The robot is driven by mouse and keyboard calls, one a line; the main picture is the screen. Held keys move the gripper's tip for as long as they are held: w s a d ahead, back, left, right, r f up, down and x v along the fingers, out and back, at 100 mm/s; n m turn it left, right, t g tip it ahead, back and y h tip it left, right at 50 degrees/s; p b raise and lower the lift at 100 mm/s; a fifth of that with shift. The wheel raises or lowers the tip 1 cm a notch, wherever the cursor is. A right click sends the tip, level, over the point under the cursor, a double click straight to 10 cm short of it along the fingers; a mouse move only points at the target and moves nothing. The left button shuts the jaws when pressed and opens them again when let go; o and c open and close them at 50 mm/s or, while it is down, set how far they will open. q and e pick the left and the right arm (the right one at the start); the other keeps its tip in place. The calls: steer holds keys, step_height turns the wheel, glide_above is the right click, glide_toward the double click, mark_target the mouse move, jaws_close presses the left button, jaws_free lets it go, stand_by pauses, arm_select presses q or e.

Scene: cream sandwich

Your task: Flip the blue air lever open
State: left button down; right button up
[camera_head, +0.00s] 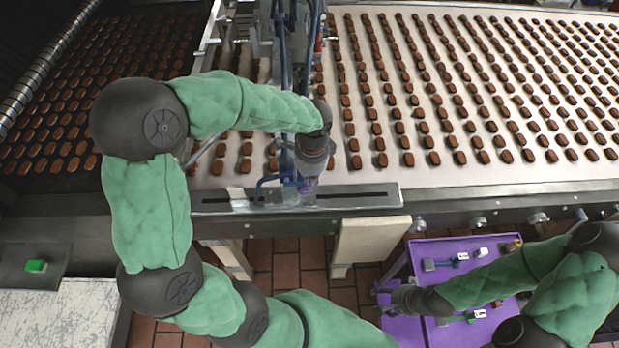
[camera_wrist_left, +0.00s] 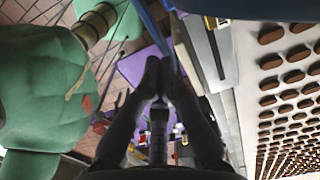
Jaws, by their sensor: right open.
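Blue tubing and a bent blue lever (camera_head: 266,184) show at the front edge of the depositing machine, in the head view. My left gripper (camera_head: 304,186) points down right beside the lever, over the machine's front rail. In the left wrist view, my left gripper's dark fingertips (camera_wrist_left: 161,64) are close together, and a blue bar (camera_wrist_left: 152,24) runs down close to them. I cannot tell whether they touch it or hold anything. My right gripper (camera_head: 379,302) is open and empty at the left edge of the purple cart.
The conveyor (camera_head: 500,178) carries many rows of brown biscuits behind the rail. The purple cart (camera_head: 402,328) at lower right holds several small tools. A green button (camera_head: 36,266) sits on a panel at left. Tiled floor shows between the conveyor's legs.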

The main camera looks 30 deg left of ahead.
arm_select(q)
steer(key=shift+d+f+g+y, duration=0.2)
steer(key=shift+f+g+y, duration=0.2)
steer(key=shift+f+y, duration=0.15)
stand_by(0.5)
step_height(320, 180, down, 9)
steer(key=s+a+g+y+b, duration=0.1)
steer(key=g+y, duration=0.3)
steer(key=y, duration=0.4)
steer(key=shift+s+a+g+b, duration=0.25)
steer(key=shift+a+g+b, duration=0.2)
steer(key=shift+a, duration=0.4)
stand_by(0.6)
